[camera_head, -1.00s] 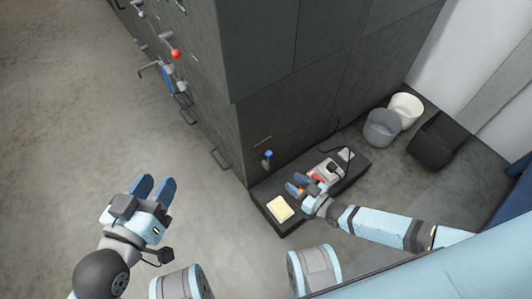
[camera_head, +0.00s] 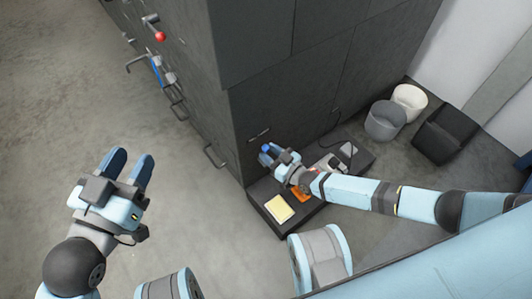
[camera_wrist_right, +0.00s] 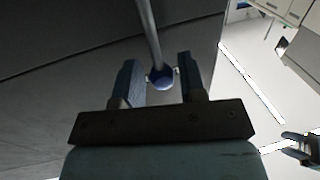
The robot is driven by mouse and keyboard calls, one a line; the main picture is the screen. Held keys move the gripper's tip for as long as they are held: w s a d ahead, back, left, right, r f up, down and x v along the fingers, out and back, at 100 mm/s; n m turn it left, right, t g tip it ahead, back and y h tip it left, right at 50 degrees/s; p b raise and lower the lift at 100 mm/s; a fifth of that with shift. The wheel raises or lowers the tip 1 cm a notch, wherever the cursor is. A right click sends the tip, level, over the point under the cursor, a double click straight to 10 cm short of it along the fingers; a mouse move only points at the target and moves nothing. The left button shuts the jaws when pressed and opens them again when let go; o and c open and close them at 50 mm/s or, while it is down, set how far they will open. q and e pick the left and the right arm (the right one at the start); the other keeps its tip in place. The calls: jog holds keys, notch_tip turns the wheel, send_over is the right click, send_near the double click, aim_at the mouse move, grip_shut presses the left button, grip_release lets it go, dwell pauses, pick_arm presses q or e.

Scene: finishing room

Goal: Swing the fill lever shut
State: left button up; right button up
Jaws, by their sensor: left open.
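A lever with a blue ball knob (camera_head: 266,148) stands at the foot of the dark cabinet's right face. My right gripper (camera_head: 272,153) is at this knob. A second lever with a red knob (camera_head: 160,36) is on the cabinet's left face; neither is visibly labelled. My left gripper (camera_head: 130,168) is open and empty over the floor.
A low dark plinth (camera_head: 313,206) stands against the cabinet (camera_head: 285,100), with a yellow pad (camera_head: 279,208) and small items on it. A grey bin (camera_head: 385,121), a white bin (camera_head: 409,101) and a black box (camera_head: 446,134) stand at the right. The floor at left is clear.

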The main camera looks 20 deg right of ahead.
jog(key=shift+w+a, duration=0.35)
jog(key=shift+w, duration=0.25)
pick_arm(q)
jog(key=shift+w+a+r, duration=0.1)
jog(key=shift+w, duration=0.1)
pick_arm(e)
jog(key=shift+w+a, duration=0.1)
jog(key=shift+w, duration=0.05)
pick_arm(q)
jog(key=shift+m, duration=0.3)
pick_arm(e)
jog(key=shift+c, duration=0.5)
grip_shut()
pick_arm(q)
jog(key=shift+a, duration=0.1)
